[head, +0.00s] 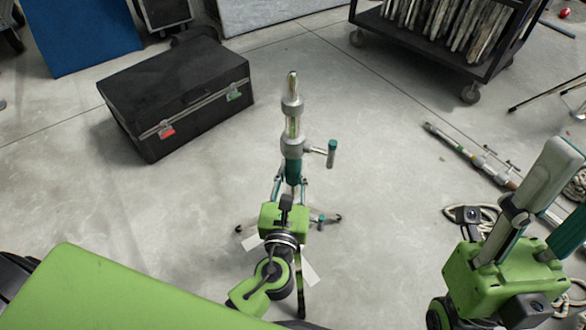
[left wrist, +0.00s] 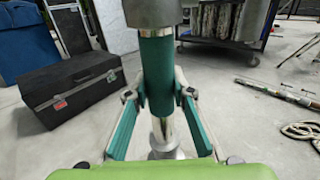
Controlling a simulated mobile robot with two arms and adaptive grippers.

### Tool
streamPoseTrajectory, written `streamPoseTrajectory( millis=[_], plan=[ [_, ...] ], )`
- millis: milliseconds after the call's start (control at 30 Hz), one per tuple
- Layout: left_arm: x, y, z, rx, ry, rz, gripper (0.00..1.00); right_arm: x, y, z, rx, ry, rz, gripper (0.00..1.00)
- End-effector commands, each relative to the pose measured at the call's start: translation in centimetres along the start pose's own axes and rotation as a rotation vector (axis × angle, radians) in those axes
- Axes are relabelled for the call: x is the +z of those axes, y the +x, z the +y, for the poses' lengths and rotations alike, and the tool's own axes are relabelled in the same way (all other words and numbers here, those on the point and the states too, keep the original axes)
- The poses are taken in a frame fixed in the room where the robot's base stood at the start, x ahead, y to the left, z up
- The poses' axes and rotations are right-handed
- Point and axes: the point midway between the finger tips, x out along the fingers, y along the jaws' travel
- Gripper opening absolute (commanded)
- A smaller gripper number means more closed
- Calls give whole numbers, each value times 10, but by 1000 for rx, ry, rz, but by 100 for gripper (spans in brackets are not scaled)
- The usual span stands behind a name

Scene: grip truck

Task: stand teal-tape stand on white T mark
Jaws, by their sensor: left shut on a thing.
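The teal-tape stand (head: 291,143) is upright in the middle of the head view, a grey column with a teal band and a side knob. Its dark feet spread low around my left gripper (head: 290,180). That gripper is shut around the column at the teal band, which fills the space between its fingers in the left wrist view (left wrist: 157,80). The white T mark (head: 310,273) shows as pale strips on the floor beneath the stand, partly hidden by my gripper and arm. I cannot tell whether the feet touch the floor. My right gripper (head: 562,195) is open and empty at the right.
A black case (head: 178,95) lies at the left behind the stand. A wheeled cart (head: 440,35) is at the back right. Another pole-like stand (head: 470,155) and coiled rope (head: 480,215) lie on the right floor. Floor between case and cart is clear.

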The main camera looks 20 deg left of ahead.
Motion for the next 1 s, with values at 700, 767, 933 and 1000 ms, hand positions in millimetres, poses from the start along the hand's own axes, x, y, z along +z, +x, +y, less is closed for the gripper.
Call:
streamPoseTrajectory(
  millis=[700, 767, 933, 1000],
  plan=[
    [-5, -16, 0, -2, 2, 7, 42, 0, 0, 0, 1, 0, 1, 40],
    [-5, -26, -1, -3, 2, 7, 42, 0, 0, 0, 1, 0, 1, 40],
    [-3, -63, 0, -2, 0, 4, 42, 0, 0, 0, 0, 0, 1, 40],
    [-3, -78, 0, -3, 2, 4, 42, 0, 0, 0, 0, 0, 0, 40]
  ],
)
